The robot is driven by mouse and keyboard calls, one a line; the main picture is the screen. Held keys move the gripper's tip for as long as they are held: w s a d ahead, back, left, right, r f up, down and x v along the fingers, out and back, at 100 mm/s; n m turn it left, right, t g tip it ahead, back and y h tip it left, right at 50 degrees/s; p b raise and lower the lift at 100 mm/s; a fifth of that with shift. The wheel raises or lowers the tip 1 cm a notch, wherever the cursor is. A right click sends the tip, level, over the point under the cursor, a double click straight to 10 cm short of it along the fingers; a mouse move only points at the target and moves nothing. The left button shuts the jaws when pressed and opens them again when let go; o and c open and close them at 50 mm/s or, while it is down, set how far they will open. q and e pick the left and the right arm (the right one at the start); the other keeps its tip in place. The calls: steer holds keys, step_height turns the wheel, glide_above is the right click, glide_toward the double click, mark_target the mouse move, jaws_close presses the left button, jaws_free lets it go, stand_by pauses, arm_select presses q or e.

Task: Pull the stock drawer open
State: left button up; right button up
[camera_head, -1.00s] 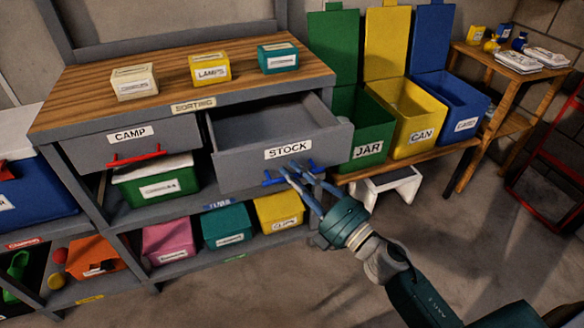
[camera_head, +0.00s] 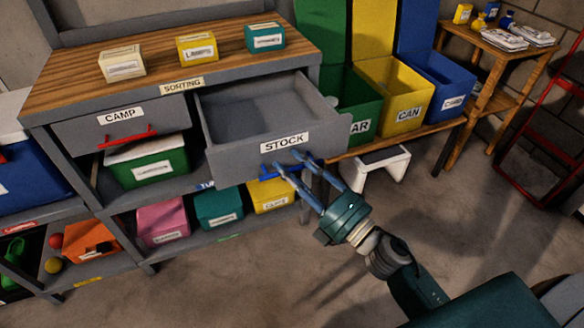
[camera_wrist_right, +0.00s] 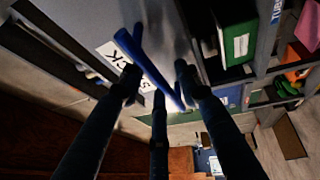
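The grey stock drawer (camera_head: 230,161), labelled STOCK, stands well out of the workbench, and its empty inside shows. Its blue bar handle (camera_head: 268,172) is on the front below the label, partly hidden by my fingers. My right gripper (camera_head: 285,155) is at the handle with its fingers spread. In the right wrist view the blue handle (camera_wrist_right: 150,68) runs slantwise between the spread fingers (camera_wrist_right: 158,80). The fingers do not look closed on it; whether any finger touches it I cannot tell. My left gripper is out of view.
The camp drawer (camera_head: 80,134) with a red handle is shut at the left. Green (camera_head: 350,100), yellow (camera_head: 400,88) and blue (camera_head: 445,80) bins stand on a bench to the right. A white stool (camera_head: 385,163) is below them. Open floor lies in front.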

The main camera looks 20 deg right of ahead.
steer(key=shift+s, duration=0.1)
steer(key=v, duration=1.1)
steer(key=shift+s+d, duration=0.2)
steer(key=shift+s, duration=0.15)
steer(key=shift+f, duration=0.1)
